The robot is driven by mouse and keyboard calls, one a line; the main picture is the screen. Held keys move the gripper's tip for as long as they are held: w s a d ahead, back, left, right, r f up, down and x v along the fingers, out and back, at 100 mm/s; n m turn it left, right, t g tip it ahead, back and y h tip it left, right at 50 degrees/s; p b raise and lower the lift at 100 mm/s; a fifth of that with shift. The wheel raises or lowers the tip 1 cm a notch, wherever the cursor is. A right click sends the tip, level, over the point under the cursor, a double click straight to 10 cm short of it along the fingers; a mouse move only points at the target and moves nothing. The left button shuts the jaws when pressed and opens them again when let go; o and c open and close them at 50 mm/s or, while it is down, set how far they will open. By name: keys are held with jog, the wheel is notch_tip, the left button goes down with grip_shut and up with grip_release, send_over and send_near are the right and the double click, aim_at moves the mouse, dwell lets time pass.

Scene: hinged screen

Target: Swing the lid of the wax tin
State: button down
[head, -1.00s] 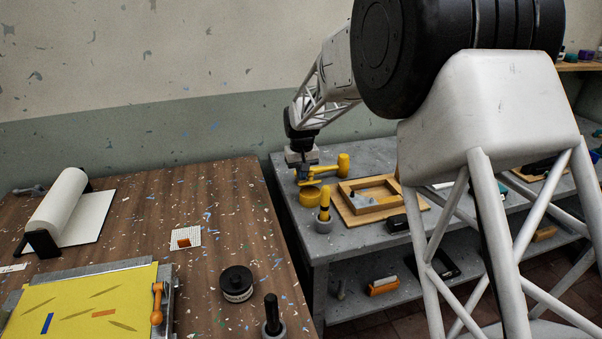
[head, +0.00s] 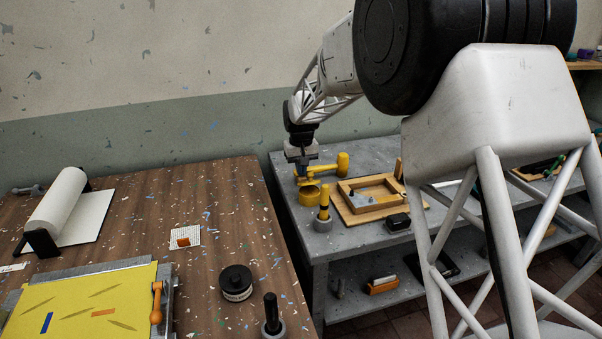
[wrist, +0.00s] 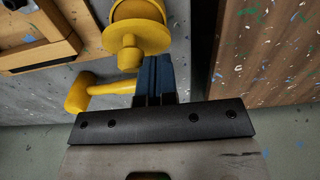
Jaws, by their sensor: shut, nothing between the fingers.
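The yellow round wax tin (head: 310,195) stands near the left end of the grey bench (head: 352,238). In the wrist view the tin (wrist: 137,9) is at the top, cut by the frame edge. A yellow disc with a stubby knob, seemingly its lid (wrist: 137,36), shows just below the tin's round top; its exact angle is unclear. My gripper (head: 302,177) is just behind the tin in the head view. In the wrist view its blue fingers (wrist: 154,72) are shut and empty, with their tips close to the lid's knob. I cannot tell whether they touch.
A yellow mallet (head: 335,168) lies behind the tin, close to my fingers. A yellow-and-black handled tool (head: 324,207) stands in front. A wooden frame (head: 350,205) is to the right. The wooden table (head: 205,215) holds a black tin (head: 236,282) and a paper roll (head: 57,205).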

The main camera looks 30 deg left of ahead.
jog(key=shift+r, duration=3)
jog(key=s+d+r+m, duration=0.2)
jog(key=s+d+r, duration=0.2)
jog(key=d, duration=0.9)
jog(key=s+d+r+m+t, duration=0.1)
jog(key=s+d+r, duration=0.3)
jog(key=d, duration=0.9)
jog(key=s+d+r+m, duration=0.25)
jog(key=d+r, duration=0.25)
jog(key=d, duration=0.7)
jog(key=s+d+f+m, duration=0.2)
jog(key=s+d+f, duration=0.1)
jog(key=s+d, duration=0.8)
jog(key=s+d+f+m+t, duration=0.1)
jog(key=s+d+f, duration=0.1)
jog(key=s+d, duration=0.9)
jog(key=s, duration=0.7)
jog(key=shift+d+f+m+t, duration=0.25)
jog(key=shift+f+m+t, duration=0.05)
jog(key=shift+f+m, duration=0.1)
jog(key=shift+w, duration=0.1)
